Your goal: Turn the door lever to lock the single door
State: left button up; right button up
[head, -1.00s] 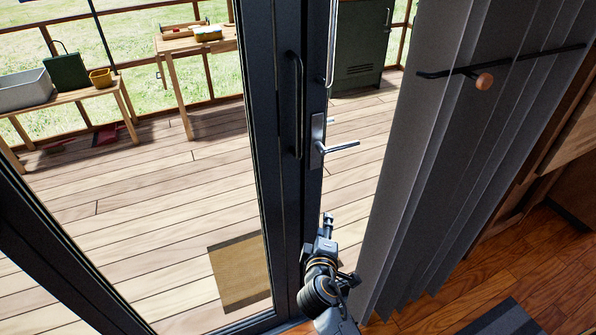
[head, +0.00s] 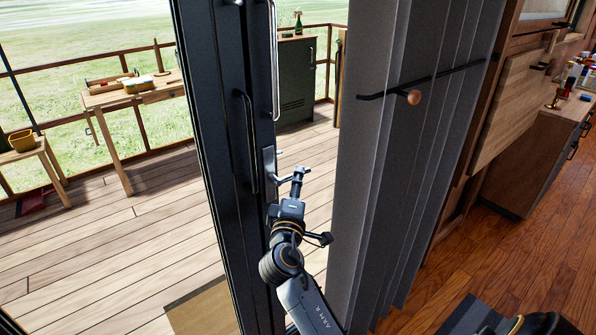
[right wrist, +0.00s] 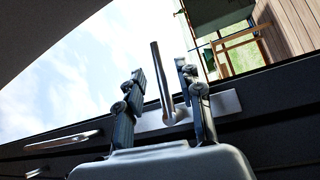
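The single door (head: 215,150) has a dark frame with a silver lock plate (head: 269,162) on its edge. In the right wrist view the door lever (right wrist: 161,78) is a metal bar rising from a pale plate (right wrist: 222,104). My right gripper (head: 297,180) is at the lever in the head view and partly hides it. In the right wrist view its two fingers are apart, with the lever between them and gaps on both sides. I cannot tell how deep the lever sits. My left gripper is not in view.
A long vertical pull handle (head: 249,140) is on the door left of the lock plate. A grey curtain (head: 385,150) hangs close on the right. Beyond the door is a wooden deck (head: 120,225) with a table (head: 140,92) and a green cabinet (head: 296,82).

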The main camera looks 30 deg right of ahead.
jog(key=shift+x, duration=1.6)
grip_shut()
